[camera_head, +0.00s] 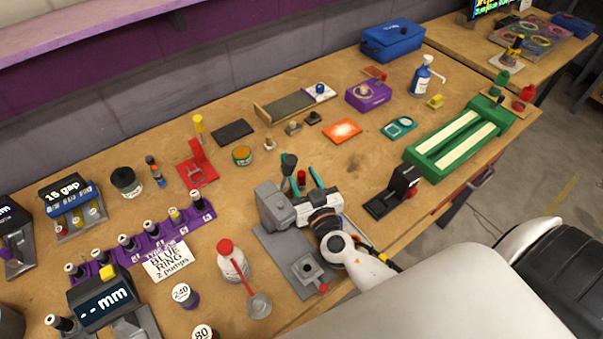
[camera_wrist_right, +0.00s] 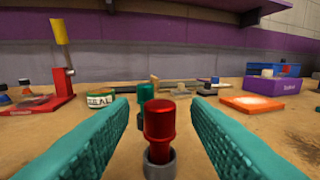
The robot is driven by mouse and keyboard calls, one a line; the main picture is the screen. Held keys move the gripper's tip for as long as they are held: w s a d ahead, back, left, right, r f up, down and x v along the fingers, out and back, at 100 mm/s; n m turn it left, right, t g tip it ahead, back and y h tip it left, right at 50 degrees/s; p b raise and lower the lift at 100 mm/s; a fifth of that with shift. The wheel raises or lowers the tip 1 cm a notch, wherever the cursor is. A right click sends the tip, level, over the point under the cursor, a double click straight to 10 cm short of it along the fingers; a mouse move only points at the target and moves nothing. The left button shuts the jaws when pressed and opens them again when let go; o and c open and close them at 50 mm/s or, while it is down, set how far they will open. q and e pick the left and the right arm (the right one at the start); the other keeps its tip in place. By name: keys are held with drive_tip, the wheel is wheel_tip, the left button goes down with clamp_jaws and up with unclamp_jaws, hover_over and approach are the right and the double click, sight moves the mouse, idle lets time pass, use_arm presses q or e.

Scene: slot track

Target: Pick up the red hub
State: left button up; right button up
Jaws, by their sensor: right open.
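The red hub (camera_wrist_right: 159,122) is a glossy red cylinder with a wider top, standing upright in a small grey ring holder (camera_wrist_right: 160,162). In the head view the red hub (camera_head: 301,175) shows small between the teal fingers. My right gripper (camera_head: 301,182) is open, with one finger on each side of the hub. In the wrist view a gap shows between the hub and each finger (camera_wrist_right: 85,145). A green hub (camera_wrist_right: 146,92) stands just behind the red one. My left gripper is in neither view.
A grey fixture (camera_head: 273,207) stands close left of my right gripper. A white bottle with a red cap (camera_head: 232,264) is farther left. A black device (camera_head: 393,192) and a green track (camera_head: 460,143) lie to the right. The bench just right of the gripper is clear.

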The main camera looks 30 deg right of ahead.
drive_tip(key=shift+w+d, duration=0.1)
drive_tip(key=shift+w, duration=0.75)
drive_tip(key=shift+c, duration=0.6)
clamp_jaws()
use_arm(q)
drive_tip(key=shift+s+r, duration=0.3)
